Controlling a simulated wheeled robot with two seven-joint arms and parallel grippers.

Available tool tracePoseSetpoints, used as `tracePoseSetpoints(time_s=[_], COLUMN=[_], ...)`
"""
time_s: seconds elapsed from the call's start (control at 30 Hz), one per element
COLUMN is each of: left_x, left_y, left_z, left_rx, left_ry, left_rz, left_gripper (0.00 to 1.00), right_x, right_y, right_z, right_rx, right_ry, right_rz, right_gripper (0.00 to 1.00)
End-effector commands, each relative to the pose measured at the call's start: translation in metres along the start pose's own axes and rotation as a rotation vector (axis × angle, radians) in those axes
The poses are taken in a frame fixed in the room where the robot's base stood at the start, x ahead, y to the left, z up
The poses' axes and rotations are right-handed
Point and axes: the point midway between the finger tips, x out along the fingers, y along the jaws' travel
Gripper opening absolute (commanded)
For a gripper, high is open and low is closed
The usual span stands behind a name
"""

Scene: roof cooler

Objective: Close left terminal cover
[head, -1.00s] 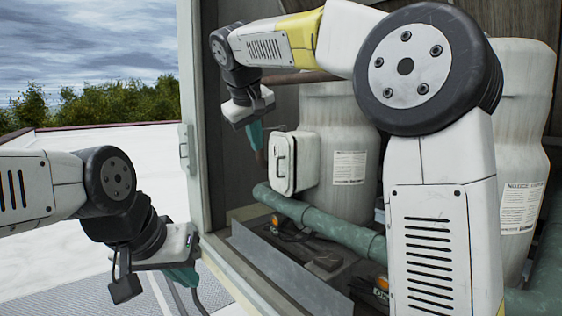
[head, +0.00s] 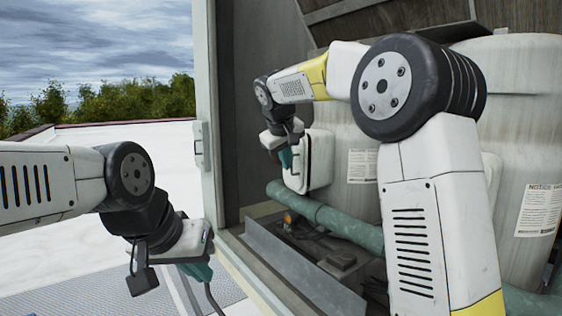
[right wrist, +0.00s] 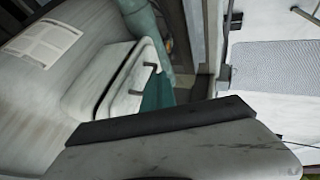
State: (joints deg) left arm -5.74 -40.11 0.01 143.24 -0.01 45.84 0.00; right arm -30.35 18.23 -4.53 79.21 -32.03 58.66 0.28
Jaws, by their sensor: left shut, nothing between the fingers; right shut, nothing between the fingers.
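The left terminal cover (head: 297,161) is a pale panel with a dark handle on the white terminal box (head: 321,157) of the left tank. In the right wrist view the cover (right wrist: 138,82) stands close along the box, with a dark line between them; I cannot tell whether it is fully shut. My right gripper (head: 286,158) is shut and empty, with its teal fingers in front of the cover. In the right wrist view its teal fingers (right wrist: 159,92) overlap the cover's edge; contact is unclear. My left gripper (head: 200,273) is shut and empty, low outside the cabinet.
A green pipe (head: 325,214) runs below the box. A metal lip (head: 290,272) edges the cabinet floor. The cabinet's frame post (head: 209,120) stands left of my right gripper. A second tank (head: 525,130) is at the right, partly behind my right arm. The roof outside is open.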

Motion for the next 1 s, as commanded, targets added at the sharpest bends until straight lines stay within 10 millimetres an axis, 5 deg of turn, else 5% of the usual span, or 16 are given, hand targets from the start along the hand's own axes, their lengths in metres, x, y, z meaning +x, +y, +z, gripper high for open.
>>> tracePoseSetpoints(time_s=[1.0], left_x=[0.000], left_y=[0.000], left_z=[0.000], left_rx=[0.000], left_ry=[0.000], left_rz=[0.000], left_gripper=[0.00], right_x=[0.004], right_y=[0.019], right_z=[0.012], right_rx=[0.000], right_ry=[-0.002], right_rz=[0.001], right_gripper=[0.00])
